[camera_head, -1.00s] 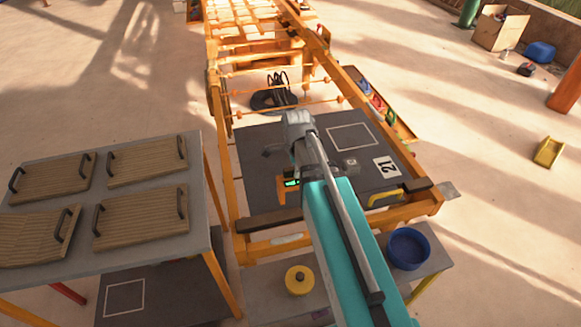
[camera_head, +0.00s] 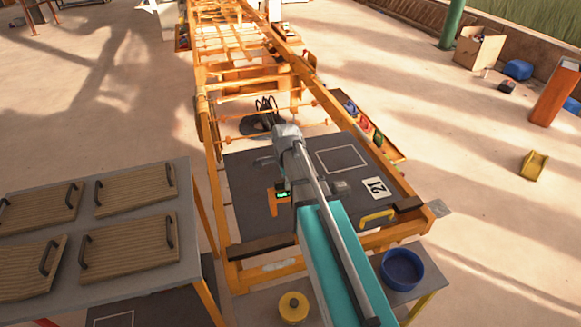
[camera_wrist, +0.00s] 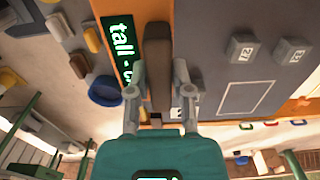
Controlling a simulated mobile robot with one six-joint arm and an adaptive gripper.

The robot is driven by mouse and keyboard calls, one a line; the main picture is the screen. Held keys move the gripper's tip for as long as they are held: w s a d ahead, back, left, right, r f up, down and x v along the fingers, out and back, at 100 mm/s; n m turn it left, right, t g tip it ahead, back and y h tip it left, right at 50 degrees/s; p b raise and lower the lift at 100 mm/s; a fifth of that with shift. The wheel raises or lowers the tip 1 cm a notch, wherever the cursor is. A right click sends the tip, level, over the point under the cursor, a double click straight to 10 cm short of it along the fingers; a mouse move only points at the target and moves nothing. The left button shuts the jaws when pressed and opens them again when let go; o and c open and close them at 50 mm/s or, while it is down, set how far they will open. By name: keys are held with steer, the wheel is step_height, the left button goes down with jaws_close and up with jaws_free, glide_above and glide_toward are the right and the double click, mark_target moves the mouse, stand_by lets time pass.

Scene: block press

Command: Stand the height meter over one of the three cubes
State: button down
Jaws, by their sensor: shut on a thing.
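My gripper (camera_wrist: 168,90) is shut on the height meter's dark brown bar (camera_wrist: 158,55), seen between the fingers in the wrist view. The meter (camera_head: 272,206) is orange with a lit green display that reads "tall" and more, partly covered by a finger. It is held near the left part of the dark mat, and its gap from the mat cannot be told. Two grey cubes with number marks, a nearer (camera_wrist: 242,48) and a farther (camera_wrist: 293,50), show right of the gripper in the wrist view. One grey cube (camera_head: 340,188) shows beside my arm.
The dark mat (camera_head: 245,172) has a white square outline and a card reading 21 (camera_head: 374,188). An orange frame surrounds it. A yellow handle (camera_head: 377,215), a blue bowl (camera_head: 402,269) and a yellow pot (camera_head: 293,306) are near the front. A table of wooden boards (camera_head: 125,192) stands left.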

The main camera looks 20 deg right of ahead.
steer(key=w+d, duration=0.5)
steer(key=w, duration=0.6)
steer(key=w+d, duration=0.5)
steer(key=w, duration=0.6)
steer(key=shift+d, duration=0.15)
steer(key=shift+w, duration=0.1)
steer(key=w+d+f+b, duration=0.2)
steer(key=w+f+b, duration=0.6)
steer(key=w, duration=0.4)
steer(key=shift+w+f+b, duration=0.4)
steer(key=shift+d, duration=0.1)
steer(key=shift+f, duration=0.1)
steer(key=shift+w+d+f+b, duration=0.1)
steer(key=shift+w+f+b, duration=0.35)
steer(key=shift+f+b, duration=1.45)
steer(key=shift+b, duration=0.15)
